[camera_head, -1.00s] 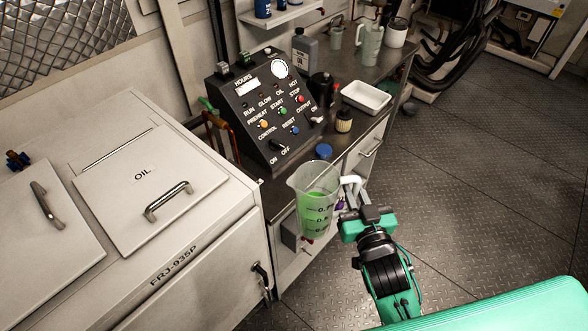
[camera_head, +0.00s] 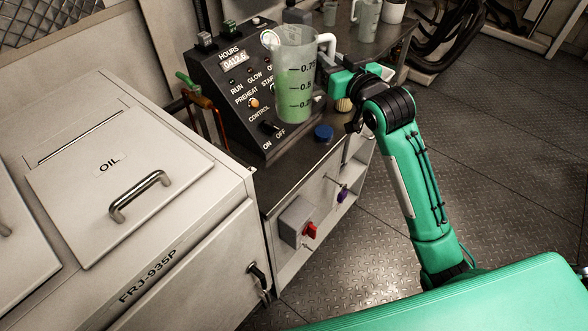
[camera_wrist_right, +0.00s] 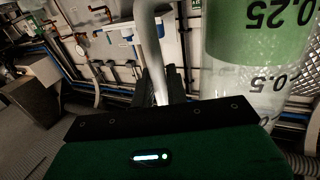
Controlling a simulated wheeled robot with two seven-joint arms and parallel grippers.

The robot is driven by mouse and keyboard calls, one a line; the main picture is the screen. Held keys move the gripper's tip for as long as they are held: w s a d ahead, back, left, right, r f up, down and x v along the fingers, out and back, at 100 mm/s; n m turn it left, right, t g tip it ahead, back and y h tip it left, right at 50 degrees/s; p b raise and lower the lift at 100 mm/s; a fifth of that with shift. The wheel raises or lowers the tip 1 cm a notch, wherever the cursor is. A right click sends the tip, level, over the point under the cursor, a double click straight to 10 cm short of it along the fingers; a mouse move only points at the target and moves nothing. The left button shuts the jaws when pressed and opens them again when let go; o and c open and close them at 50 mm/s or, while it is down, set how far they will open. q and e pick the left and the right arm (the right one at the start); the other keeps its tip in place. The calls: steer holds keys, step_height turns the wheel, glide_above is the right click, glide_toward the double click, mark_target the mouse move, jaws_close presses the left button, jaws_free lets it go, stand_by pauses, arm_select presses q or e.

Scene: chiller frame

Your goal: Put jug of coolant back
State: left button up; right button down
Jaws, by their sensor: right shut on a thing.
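A clear jug of green coolant (camera_head: 294,80) with black volume marks is in the head view, in front of the control panel and above the bench. It looks upright. My right gripper (camera_head: 338,80) is at the jug's right side, shut on its white handle (camera_head: 327,44). In the right wrist view the handle (camera_wrist_right: 152,45) runs down between the fingers (camera_wrist_right: 160,85), and the jug's marked wall (camera_wrist_right: 255,60) fills the right side. The jug appears clear of the bench top. My left gripper is not in view.
The control panel (camera_head: 240,85) stands close behind the jug. A blue cap (camera_head: 323,132) lies on the bench top (camera_head: 285,165). Another clear jug (camera_head: 367,18) stands at the back of the bench. The white OIL cabinet (camera_head: 190,215) is at left.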

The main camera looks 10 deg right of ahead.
steer(key=shift+w+r, duration=0.1)
steer(key=shift+r, duration=0.25)
step_height(320, 180, down, 20)
steer(key=p, duration=0.1)
steer(key=shift+r, duration=0.2)
steer(key=shift+f, duration=0.1)
steer(key=c, duration=1.4)
jaws_free()
steer(key=shift+f, duration=0.1)
